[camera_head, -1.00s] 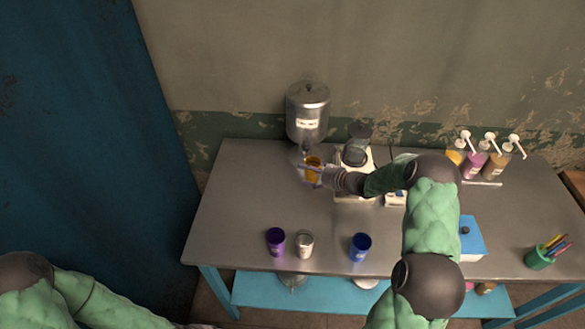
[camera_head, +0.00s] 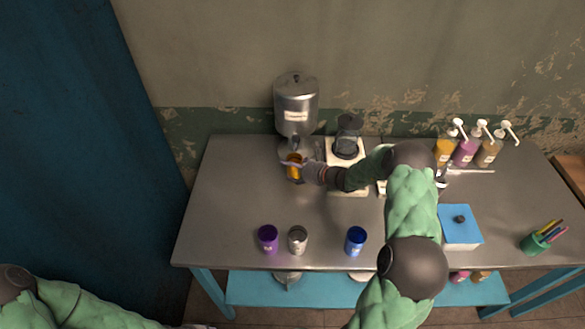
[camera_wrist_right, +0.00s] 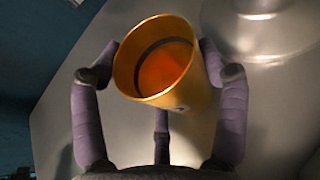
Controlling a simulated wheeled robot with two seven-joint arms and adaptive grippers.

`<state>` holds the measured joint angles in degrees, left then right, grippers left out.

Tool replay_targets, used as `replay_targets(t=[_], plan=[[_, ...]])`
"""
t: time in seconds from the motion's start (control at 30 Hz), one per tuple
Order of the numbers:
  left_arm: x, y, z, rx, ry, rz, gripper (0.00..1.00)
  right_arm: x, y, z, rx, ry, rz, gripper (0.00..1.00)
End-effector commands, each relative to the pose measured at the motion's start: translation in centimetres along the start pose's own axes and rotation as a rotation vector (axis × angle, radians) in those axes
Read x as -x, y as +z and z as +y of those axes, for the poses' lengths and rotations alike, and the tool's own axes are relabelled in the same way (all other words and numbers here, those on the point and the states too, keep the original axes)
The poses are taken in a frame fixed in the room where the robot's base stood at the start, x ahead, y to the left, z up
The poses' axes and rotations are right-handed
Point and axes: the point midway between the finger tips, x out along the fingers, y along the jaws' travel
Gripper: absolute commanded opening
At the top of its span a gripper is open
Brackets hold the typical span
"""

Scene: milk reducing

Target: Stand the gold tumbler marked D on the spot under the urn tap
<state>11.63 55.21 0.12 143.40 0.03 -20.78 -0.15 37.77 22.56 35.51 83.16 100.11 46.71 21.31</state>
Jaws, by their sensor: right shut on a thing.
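The gold tumbler (camera_head: 294,172) is upright or nearly so, just in front of the steel urn (camera_head: 296,108) and below its tap (camera_head: 295,142). My right gripper (camera_head: 296,163) is shut around it. In the right wrist view the tumbler (camera_wrist_right: 196,88) sits between the fingers, its open rim facing the camera and its inside orange. Its letter cannot be read. I cannot tell whether its base touches the surface, and the spot under the tap is hidden.
A purple tumbler (camera_head: 268,240), a silver tumbler (camera_head: 298,240) and a blue tumbler (camera_head: 356,241) stand near the front edge of the steel table (camera_head: 225,205). A white appliance (camera_head: 347,148) stands right of the urn. Pump bottles (camera_head: 465,152), a blue-lidded box (camera_head: 460,226) and a pen cup (camera_head: 533,244) are further right.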

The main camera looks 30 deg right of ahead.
Motion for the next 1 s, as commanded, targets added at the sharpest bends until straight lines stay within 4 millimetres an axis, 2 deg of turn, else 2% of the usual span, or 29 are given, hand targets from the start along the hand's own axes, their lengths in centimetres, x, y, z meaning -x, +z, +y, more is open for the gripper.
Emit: replay_targets(t=[0.07,0.1,0.13,0.17,0.63,0.77,1.0], plan=[[-0.3,0.0,-0.1,0.000,0.000,-0.001,0.40,-0.1,-0.4,0.0,0.000,-0.001,0.000,0.30],[-0.2,0.1,-0.1,0.000,0.000,-0.001,0.40,-0.1,-0.3,0.0,-0.001,0.000,0.001,0.86],[-0.2,0.1,-0.1,0.000,0.000,-0.001,0.40,-0.1,-0.3,0.0,-0.001,0.000,0.001,0.94],[-0.2,0.1,-0.1,0.000,0.000,-0.001,0.40,-0.1,-0.2,0.0,-0.001,0.000,0.001,0.98],[0.2,0.1,0.1,0.000,0.000,-0.001,0.40,0.1,0.2,0.0,-0.001,0.000,0.001,0.98],[0.5,0.1,0.2,0.000,0.000,-0.001,0.40,1.9,0.1,-0.1,-0.001,-0.002,0.001,0.98],[1.2,0.1,0.5,0.000,0.000,-0.001,0.40,6.9,0.2,-0.1,-0.001,-0.004,0.002,0.98]])
